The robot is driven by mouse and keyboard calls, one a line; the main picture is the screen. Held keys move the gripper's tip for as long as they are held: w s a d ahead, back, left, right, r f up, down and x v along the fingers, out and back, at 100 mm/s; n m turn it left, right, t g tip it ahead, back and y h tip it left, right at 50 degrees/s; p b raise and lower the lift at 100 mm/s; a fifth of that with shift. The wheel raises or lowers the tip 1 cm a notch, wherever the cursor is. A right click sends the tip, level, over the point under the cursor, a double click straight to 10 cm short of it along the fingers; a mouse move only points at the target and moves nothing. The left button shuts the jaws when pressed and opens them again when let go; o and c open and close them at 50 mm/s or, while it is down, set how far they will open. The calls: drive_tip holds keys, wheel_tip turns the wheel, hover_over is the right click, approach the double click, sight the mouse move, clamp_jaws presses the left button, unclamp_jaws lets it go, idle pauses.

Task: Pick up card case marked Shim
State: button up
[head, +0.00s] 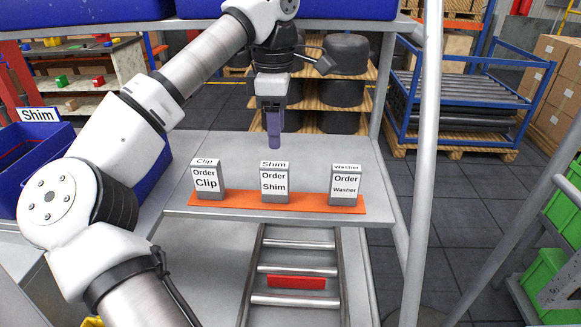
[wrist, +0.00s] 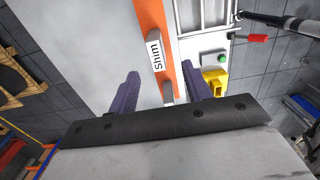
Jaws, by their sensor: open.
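The card case marked Shim (head: 274,185) stands upright on an orange strip (head: 235,201) on the grey shelf, between the Clip case (head: 207,182) and the Washer case (head: 345,187). My gripper (head: 274,143) is above and behind the row in the head view, pointing down and apart from the cases. In the wrist view, the open purple fingers (wrist: 153,92) have nothing gripped between them. The Shim case (wrist: 154,52) shows its marked top beyond the fingertips. Another case (wrist: 168,93), its label not readable, shows between the fingers.
A blue bin marked Shim (head: 40,116) is at the left. A white upright post (head: 424,150) stands right of the shelf. Below the shelf is a roller track with a red block (head: 296,283). The shelf behind the cases is clear.

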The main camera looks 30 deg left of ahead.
sight(275, 181)
drive_tip(key=shift+w+a, duration=0.1)
drive_tip(key=shift+w, duration=0.2)
drive_tip(key=shift+w+f, duration=0.25)
drive_tip(key=shift+f, duration=0.15)
drive_tip(key=f+b, duration=0.1)
drive_tip(key=f, duration=0.3)
drive_tip(key=f+b, duration=0.1)
drive_tip(key=f, duration=0.2)
drive_tip(key=shift+s+f+b, duration=0.2)
drive_tip(key=shift+f+b, duration=0.1)
drive_tip(key=shift+f, duration=0.1)
drive_tip(key=f+b, duration=0.2)
drive_tip(key=f, duration=0.1)
drive_tip(key=a+f+b, duration=0.1)
drive_tip(key=f, duration=0.1)
drive_tip(key=shift+s+f+b, duration=0.1)
drive_tip(key=shift+f+b, duration=0.1)
drive_tip(key=shift+b, duration=0.15)
drive_tip(key=shift+d+r, duration=0.1)
drive_tip(key=shift+c, duration=0.6)
drive_tip(key=c, duration=0.9)
